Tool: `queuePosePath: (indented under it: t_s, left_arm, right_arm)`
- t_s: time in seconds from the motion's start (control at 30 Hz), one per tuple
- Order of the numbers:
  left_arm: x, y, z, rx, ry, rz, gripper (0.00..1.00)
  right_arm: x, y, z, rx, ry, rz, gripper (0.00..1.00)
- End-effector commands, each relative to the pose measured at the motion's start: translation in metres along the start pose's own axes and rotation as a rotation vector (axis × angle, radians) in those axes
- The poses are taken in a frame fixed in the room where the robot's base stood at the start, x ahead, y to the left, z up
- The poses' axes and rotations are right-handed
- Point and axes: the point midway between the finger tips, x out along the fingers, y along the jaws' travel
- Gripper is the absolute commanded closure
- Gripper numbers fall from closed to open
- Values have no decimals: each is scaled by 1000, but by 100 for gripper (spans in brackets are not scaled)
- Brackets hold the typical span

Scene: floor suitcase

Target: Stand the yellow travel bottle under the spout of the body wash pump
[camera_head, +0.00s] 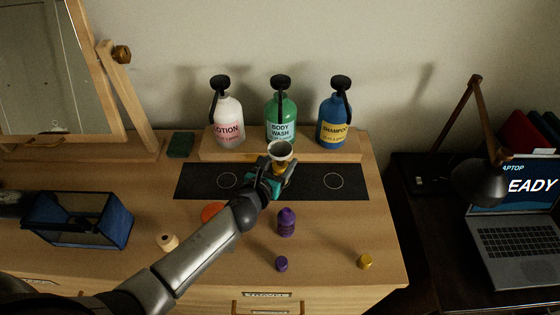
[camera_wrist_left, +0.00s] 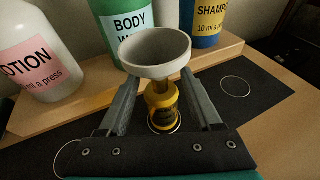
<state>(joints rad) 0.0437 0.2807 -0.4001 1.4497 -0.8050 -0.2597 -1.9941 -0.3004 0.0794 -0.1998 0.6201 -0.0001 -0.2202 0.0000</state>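The yellow travel bottle (camera_wrist_left: 162,112) stands upright on the black mat (camera_head: 200,176), on the middle ring, in front of the green body wash pump (camera_head: 281,112). A pale grey funnel (camera_wrist_left: 156,50) sits in its neck; the funnel also shows in the head view (camera_head: 280,151). The pump's black spout (camera_head: 281,90) points forward; the exact alignment above the funnel is hard to judge. My left gripper (camera_wrist_left: 160,82) has one finger on each side of the bottle, with gaps showing, so it looks open. In the head view my left gripper (camera_head: 274,179) hides most of the bottle. My right gripper is not in view.
The lotion pump (camera_head: 227,122) and the shampoo pump (camera_head: 334,120) flank the green one on a wooden shelf. A purple bottle (camera_head: 287,223), purple cap (camera_head: 281,263), yellow cap (camera_head: 365,261) and blue case (camera_head: 95,218) lie nearer. The dresser's right front is mostly clear.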

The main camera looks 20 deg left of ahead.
Motion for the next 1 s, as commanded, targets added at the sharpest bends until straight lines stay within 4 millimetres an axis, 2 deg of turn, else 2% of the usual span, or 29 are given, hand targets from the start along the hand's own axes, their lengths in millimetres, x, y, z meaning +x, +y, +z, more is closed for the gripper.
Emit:
queuePosePath:
  t_s: [0.43, 0.57, 1.0]
  left_arm:
    - [-4, 0, 4, -1, 1, 0, 27]
    - [-21, 0, 3, 2, 2, -1, 27]
    - [-95, 0, 3, 0, 1, 0, 27]
  right_arm:
    - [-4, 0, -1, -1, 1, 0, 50]
    - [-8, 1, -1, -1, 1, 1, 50]
    - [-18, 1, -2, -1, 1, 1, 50]
